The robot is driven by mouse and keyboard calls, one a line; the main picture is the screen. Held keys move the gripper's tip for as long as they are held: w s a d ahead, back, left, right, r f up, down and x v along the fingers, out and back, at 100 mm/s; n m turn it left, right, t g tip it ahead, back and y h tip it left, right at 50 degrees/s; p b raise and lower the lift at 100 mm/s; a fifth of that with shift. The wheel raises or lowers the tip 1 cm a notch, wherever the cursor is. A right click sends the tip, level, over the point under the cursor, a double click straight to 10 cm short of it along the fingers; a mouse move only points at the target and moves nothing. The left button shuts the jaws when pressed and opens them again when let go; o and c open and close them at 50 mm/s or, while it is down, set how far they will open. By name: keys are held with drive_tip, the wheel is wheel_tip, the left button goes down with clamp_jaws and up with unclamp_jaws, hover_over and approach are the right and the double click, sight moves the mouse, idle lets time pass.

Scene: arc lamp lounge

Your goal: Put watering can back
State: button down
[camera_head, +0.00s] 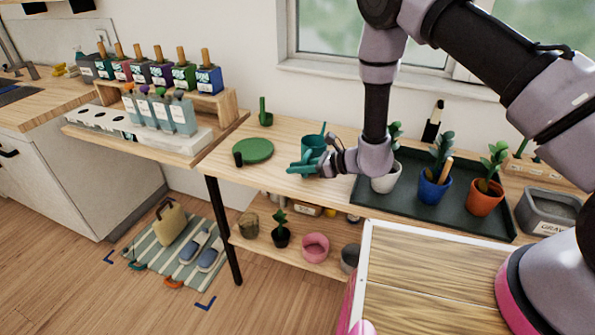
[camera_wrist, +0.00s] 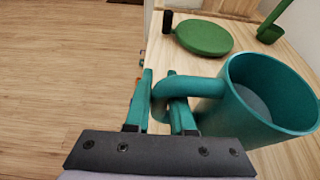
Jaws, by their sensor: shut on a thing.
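The teal watering can (camera_head: 315,146) is upright at the wooden bench, left of the potted plants; I cannot tell whether its base touches the top. My gripper (camera_head: 304,165) has teal fingers and is shut on its handle. In the wrist view the can (camera_wrist: 265,95) is at the right, with its open top and grey inside showing. The handle (camera_wrist: 190,86) loops to the left between the fingers of my gripper (camera_wrist: 160,95). A round green disc (camera_head: 253,150) lies left of the can, apart from it; it also shows in the wrist view (camera_wrist: 204,38).
A dark tray (camera_head: 400,205) holds white, blue and orange plant pots right of my gripper. A green scoop (camera_head: 265,114) and small black object (camera_head: 238,159) are near the disc. A grey bin (camera_head: 548,212) stands at right. The lower shelf (camera_head: 258,250) holds several pots.

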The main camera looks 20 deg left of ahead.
drive_tip(key=shift+f, duration=0.65)
drive_tip(key=shift+f, duration=0.1)
drive_tip(key=c, duration=0.8)
unclamp_jaws()
drive_tip(key=shift+o, duration=0.2)
drive_tip(key=shift+s+f, duration=0.1)
drive_tip(key=shift+f, duration=0.05)
drive_tip(key=v, duration=1.1)
drive_tip(key=shift+a, duration=0.1)
